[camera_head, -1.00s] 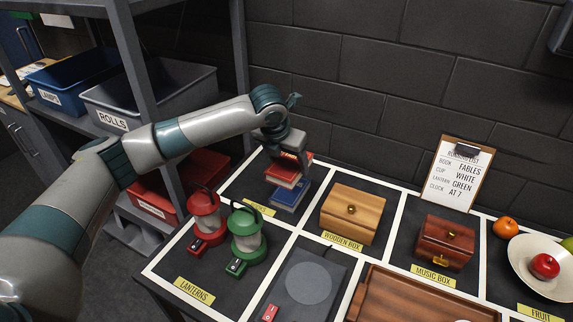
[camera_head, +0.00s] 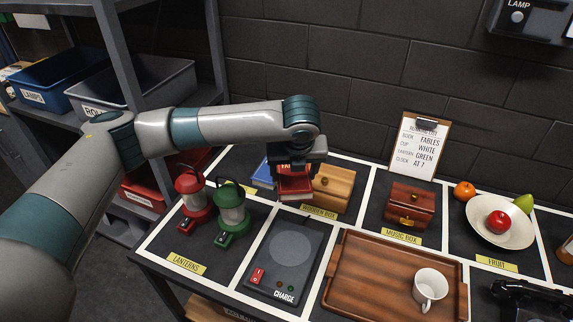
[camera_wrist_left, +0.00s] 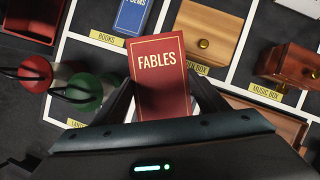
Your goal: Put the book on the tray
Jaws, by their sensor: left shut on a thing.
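My left gripper (camera_head: 294,176) is shut on a red book (camera_head: 294,189), held above the table in front of the wooden box. The left wrist view shows the book's cover (camera_wrist_left: 160,80) with the title FABLES, between the fingers. The brown wooden tray (camera_head: 352,276) lies to the right and nearer in the head view. A white cup (camera_head: 430,287) stands on its right part. A blue book (camera_head: 263,171) lies in the books section, partly hidden by the gripper; it also shows in the left wrist view (camera_wrist_left: 147,14). My right gripper is not in view.
A red lantern (camera_head: 194,203) and a green lantern (camera_head: 232,213) stand at the left. A charge pad (camera_head: 284,262) lies between them and the tray. The wooden box (camera_head: 335,188), music box (camera_head: 410,205) and fruit bowl (camera_head: 517,233) line the back. The tray's left part is clear.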

